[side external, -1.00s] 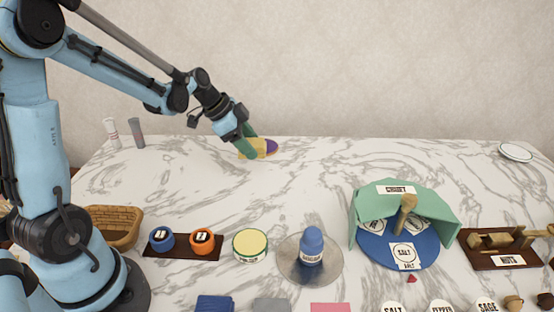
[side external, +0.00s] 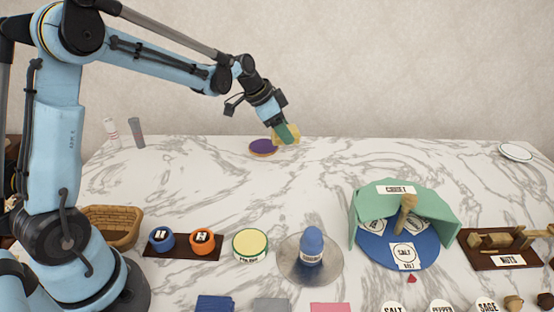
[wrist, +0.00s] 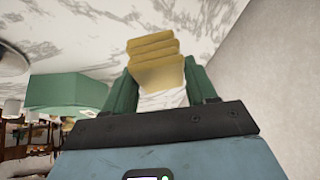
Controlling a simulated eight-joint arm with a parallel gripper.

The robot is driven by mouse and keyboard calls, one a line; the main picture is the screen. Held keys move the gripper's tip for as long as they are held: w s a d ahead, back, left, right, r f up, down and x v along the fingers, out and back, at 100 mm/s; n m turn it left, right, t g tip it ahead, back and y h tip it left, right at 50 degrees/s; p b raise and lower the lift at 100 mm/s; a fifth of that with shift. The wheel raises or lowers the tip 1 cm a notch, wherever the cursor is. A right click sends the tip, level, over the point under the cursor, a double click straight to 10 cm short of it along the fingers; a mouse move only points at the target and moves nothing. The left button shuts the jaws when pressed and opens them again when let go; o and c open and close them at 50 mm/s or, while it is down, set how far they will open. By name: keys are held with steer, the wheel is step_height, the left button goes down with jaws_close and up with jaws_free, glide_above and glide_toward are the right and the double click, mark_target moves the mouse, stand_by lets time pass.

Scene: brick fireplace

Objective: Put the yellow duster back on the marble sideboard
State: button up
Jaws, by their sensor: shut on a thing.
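The yellow duster (side external: 291,131) is a folded yellow block held between the green fingers of my gripper (side external: 284,138) near the back edge of the marble sideboard (side external: 210,175). In the wrist view the duster (wrist: 155,62) shows its stacked folds between the two green fingers (wrist: 160,88). My gripper is shut on it. It appears at or slightly above the marble; I cannot tell whether it touches.
A purple-topped round item (side external: 262,147) lies just left of the duster. A green screen (side external: 435,215) stands over a blue disc at right. A blue bottle (side external: 312,247) stands on a round metal tray. The back middle right is clear marble.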

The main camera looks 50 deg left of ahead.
steer(key=w+d+r+n, duration=0.2)
steer(key=w+d, duration=0.6)
steer(key=w, duration=0.1)
steer(key=shift+t+y, duration=0.3)
steer(key=w+a+f, duration=0.1)
steer(key=a+f, duration=0.1)
steer(key=a, duration=0.1)
steer(key=w+a+f, duration=0.1)
steer(key=a+f, duration=0.1)
steer(key=a, duration=0.2)
steer(key=w+a+f, duration=0.2)
steer(key=a+f, duration=0.1)
steer(key=shift+w+a, duration=0.1)
steer(key=shift+a, duration=0.25)
steer(key=shift+f, duration=2.1)
steer(key=shift+f, duration=0.1)
steer(key=o, duration=1)
